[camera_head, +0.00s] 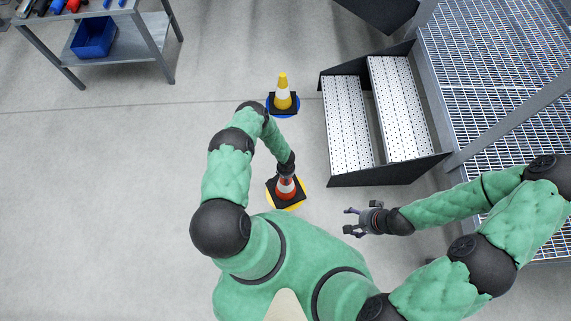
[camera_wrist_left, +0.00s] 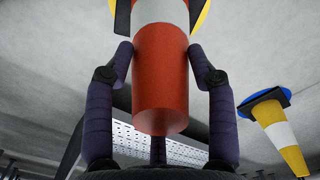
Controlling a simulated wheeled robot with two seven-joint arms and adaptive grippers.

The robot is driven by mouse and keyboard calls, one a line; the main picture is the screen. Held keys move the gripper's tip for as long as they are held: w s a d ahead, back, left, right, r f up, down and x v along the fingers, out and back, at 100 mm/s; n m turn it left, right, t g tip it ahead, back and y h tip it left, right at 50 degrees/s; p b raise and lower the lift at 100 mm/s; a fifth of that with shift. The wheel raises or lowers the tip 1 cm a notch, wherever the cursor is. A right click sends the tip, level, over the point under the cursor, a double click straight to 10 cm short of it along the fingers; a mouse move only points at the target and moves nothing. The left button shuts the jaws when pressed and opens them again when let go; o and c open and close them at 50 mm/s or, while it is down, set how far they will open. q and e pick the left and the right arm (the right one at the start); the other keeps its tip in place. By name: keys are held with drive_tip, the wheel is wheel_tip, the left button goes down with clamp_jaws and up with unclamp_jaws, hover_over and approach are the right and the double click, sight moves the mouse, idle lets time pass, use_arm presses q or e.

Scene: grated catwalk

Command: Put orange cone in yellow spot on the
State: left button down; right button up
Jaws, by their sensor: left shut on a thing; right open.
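The orange cone (camera_head: 286,188), with a white band and black square base, stands upright over the yellow spot (camera_head: 300,203) on the floor, whose rim shows around the base. I cannot tell whether the base touches the floor. My left gripper (camera_head: 286,176) is above the cone and shut on its top. In the left wrist view the fingers close on both sides of the orange cone (camera_wrist_left: 160,75), with the yellow spot (camera_wrist_left: 201,14) behind it. My right gripper (camera_head: 352,222) is open and empty, to the right of the cone.
A yellow cone (camera_head: 283,95) stands on a blue spot (camera_head: 269,105) further back; it also shows in the left wrist view (camera_wrist_left: 285,142). Steps (camera_head: 347,120) and a grated catwalk (camera_head: 495,60) are at the right. A workbench with a blue bin (camera_head: 94,38) is at the back left. Floor at left is clear.

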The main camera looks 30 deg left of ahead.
use_arm(q)
drive_tip(key=shift+f, duration=0.75)
drive_tip(key=shift+c, duration=2)
unclamp_jaws()
drive_tip(key=shift+d, duration=0.1)
wheel_tip(320, 180, up, 12)
drive_tip(key=p, duration=0.6)
drive_tip(key=s+d+r+h, duration=0.35)
drive_tip(key=d+r, duration=0.45)
drive_tip(key=r, duration=0.3)
drive_tip(key=s+d+r+h, duration=0.2)
drive_tip(key=s+d+r, duration=0.2)
drive_tip(key=d+r, duration=0.5)
drive_tip(key=s+a+r+y, duration=0.1)
drive_tip(key=s+a+r, duration=0.1)
drive_tip(key=s+r, duration=0.2)
wheel_tip(320, 180, up, 3)
drive_tip(key=shift+a+r+n, duration=0.15)
drive_tip(key=shift+a+n, duration=0.05)
drive_tip(key=shift+n, duration=0.1)
